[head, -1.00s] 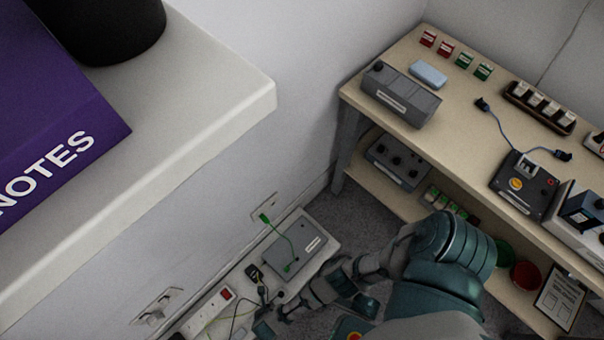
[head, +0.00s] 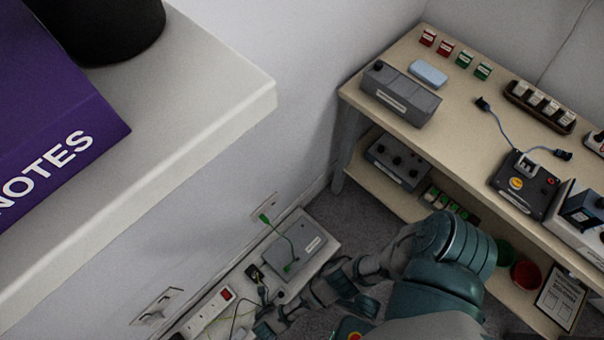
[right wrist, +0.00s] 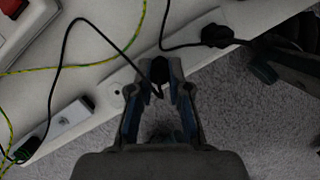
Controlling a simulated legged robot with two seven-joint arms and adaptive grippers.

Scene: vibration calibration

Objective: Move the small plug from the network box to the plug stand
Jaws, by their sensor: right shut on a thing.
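My right gripper (right wrist: 162,80) is shut on a small black plug (right wrist: 161,68), with a thin black cable by it, at the edge of a pale low bench in the right wrist view. In the head view my right gripper (head: 268,328) is at the bottom edge, and the plug in it cannot be made out. A grey box (head: 312,247) with a label lies on the low bench, and a green cable (head: 284,240) runs over it; it may be the network box. I cannot tell which thing is the plug stand. My left gripper cannot be made out.
A white power strip (head: 211,308) with a red switch and several loose cables lie by my right gripper. A black plug (right wrist: 216,36) lies on the bench edge. Carpet lies beyond it. A wooden table (head: 470,110) with devices stands at right; a pale shelf (head: 200,130) fills the upper left.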

